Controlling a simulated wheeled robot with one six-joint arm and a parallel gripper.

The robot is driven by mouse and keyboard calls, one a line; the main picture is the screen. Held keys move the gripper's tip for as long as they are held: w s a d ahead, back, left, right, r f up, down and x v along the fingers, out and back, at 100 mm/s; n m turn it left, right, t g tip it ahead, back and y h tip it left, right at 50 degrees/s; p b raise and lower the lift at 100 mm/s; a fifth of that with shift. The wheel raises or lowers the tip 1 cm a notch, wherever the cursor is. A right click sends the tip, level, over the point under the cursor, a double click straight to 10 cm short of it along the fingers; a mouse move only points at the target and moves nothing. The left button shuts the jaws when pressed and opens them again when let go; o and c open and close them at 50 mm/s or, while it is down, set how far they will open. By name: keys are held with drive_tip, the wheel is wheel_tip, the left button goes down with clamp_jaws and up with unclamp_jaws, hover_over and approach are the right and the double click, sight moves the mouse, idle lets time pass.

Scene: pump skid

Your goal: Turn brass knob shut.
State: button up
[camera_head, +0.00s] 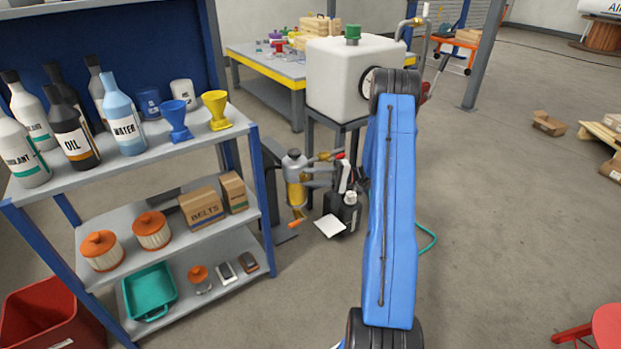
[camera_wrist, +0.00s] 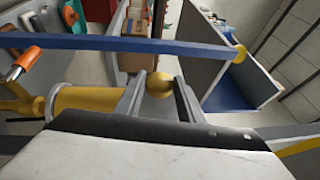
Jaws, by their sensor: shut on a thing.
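In the wrist view the small round brass knob (camera_wrist: 159,84) sits between the two grey fingers of my gripper (camera_wrist: 158,98), which is shut on it. A yellow cylinder (camera_wrist: 90,100) with a grey collar lies just left of the fingers. In the head view a yellow and grey cylindrical unit (camera_head: 296,185) with brass fittings stands beside the shelf. My blue arm covers the area to its right, and neither my gripper nor the gripped knob can be made out there. I cannot tell how far the knob is turned.
A shelf rack (camera_head: 190,150) with bottles, funnels and boxes stands at left. A white tank (camera_head: 338,75) sits on a dark stand behind my arm. An orange handle (camera_wrist: 27,60) is left in the wrist view, and a blue bar (camera_wrist: 140,46) crosses above the fingers.

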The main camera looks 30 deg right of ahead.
idle(0.3)
drive_tip(key=shift+f, duration=0.1)
drive_tip(key=o, duration=1.1)
drive_tip(key=shift+c, duration=0.2)
drive_tip(key=shift+d, duration=0.1)
drive_tip(key=v, duration=1.7)
drive_tip(key=shift+f, duration=0.3)
drive_tip(key=shift+d, duration=0.1)
